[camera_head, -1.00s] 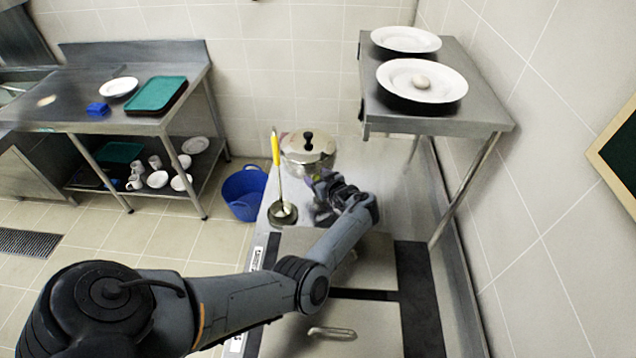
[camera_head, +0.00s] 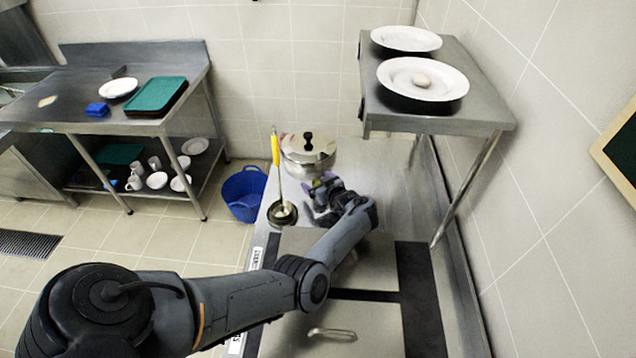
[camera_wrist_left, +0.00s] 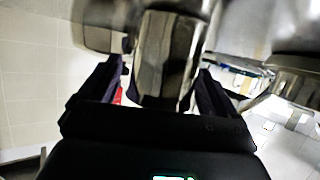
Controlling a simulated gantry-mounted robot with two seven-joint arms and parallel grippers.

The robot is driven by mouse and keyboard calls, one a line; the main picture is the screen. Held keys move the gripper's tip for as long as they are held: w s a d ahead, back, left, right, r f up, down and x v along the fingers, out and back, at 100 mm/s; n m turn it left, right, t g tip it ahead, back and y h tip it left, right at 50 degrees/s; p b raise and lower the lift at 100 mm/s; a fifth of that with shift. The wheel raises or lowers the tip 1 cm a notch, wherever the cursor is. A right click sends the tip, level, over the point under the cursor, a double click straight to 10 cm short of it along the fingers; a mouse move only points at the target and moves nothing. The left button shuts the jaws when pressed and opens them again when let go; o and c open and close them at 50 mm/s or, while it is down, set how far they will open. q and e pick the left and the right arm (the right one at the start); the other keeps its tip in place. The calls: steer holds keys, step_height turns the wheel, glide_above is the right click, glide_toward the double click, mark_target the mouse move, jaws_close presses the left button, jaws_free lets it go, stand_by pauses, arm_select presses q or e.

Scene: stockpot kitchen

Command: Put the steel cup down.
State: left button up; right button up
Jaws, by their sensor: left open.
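My left gripper (camera_head: 322,196) is over the steel counter, just in front of the lidded pot. In the left wrist view the left gripper (camera_wrist_left: 160,95) is open, with one dark finger on each side of a shiny steel cylinder, which looks like the steel cup (camera_wrist_left: 165,60). A narrow gap shows between the cup and the left-hand finger; contact on the other side is hard to tell. The cup's base and what it rests on are hidden. In the head view I cannot make the cup out behind the gripper. My right gripper is not in view.
The lidded steel pot (camera_head: 308,158) stands behind the gripper. A yellow-handled ladle (camera_head: 276,150) stands left of it in a small dark dish (camera_head: 282,218). A shelf (camera_head: 455,125) with plates overhangs to the right. A blue bucket (camera_head: 243,195) is on the floor, left of the counter.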

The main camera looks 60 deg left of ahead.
arm_select(q)
steer(key=shift+r, duration=0.2)
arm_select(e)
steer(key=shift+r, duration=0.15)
arm_select(q)
steer(key=shift+d+r+p, duration=0.1)
steer(key=shift+d+p, duration=0.2)
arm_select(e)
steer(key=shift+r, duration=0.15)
arm_select(q)
steer(key=p+v, duration=0.1)
steer(key=v, duration=0.6)
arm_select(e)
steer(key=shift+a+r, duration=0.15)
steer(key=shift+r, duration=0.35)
